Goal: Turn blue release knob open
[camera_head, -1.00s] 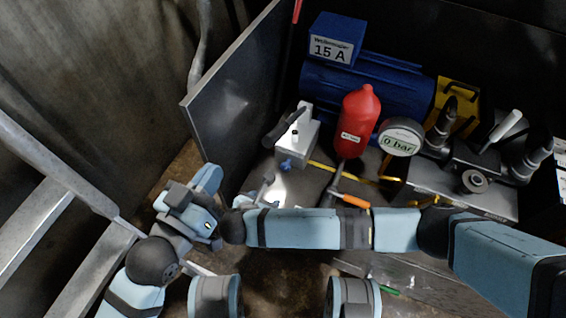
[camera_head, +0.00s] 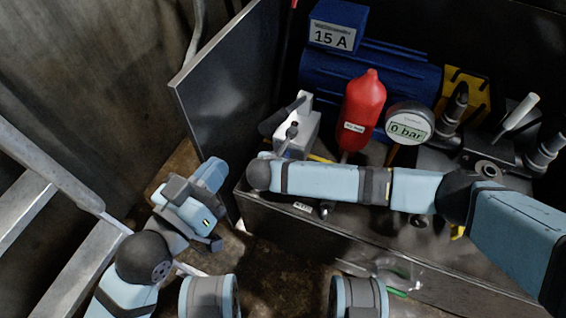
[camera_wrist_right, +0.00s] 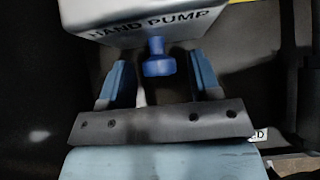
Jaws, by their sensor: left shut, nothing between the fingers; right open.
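The white hand pump box (camera_head: 308,133) stands behind the front ledge in the head view, and its lettered underside edge fills the top of the right wrist view (camera_wrist_right: 150,22). The blue release knob (camera_wrist_right: 158,58) sticks out below the "HAND PUMP" lettering; in the head view it is hidden behind my right arm. My right gripper (camera_wrist_right: 159,68) is open with a finger on each side of the knob, and dark gaps show on both sides. My left gripper (camera_head: 215,242) is shut and empty, low at the left, away from the pump.
A red bottle (camera_head: 363,105) stands right of the pump, with a 0 bar gauge (camera_head: 408,124) beside it. A blue motor (camera_head: 335,75) is behind. A grey metal panel (camera_head: 225,100) rises on the left. The ledge wall (camera_head: 300,225) runs below my right arm.

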